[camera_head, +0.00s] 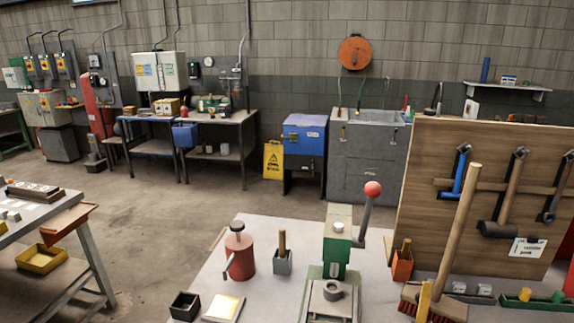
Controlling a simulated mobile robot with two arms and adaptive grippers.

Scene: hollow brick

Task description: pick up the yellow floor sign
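The yellow floor sign (273,160) stands on the concrete floor near the back wall, in the middle of the head view. It is upright, with a dark triangle symbol and dark lettering on its face. It stands between the grey workbench on its left and the blue cabinet on its right. Neither of my grippers is in the head view.
A workbench (290,235) with a green press (337,240) and red canister (239,255) fills the near middle. A tool board (470,245) and broom stand right. A side table (75,222) is left. Bare floor (180,215) lies between. The blue cabinet (303,140) is close to the sign.

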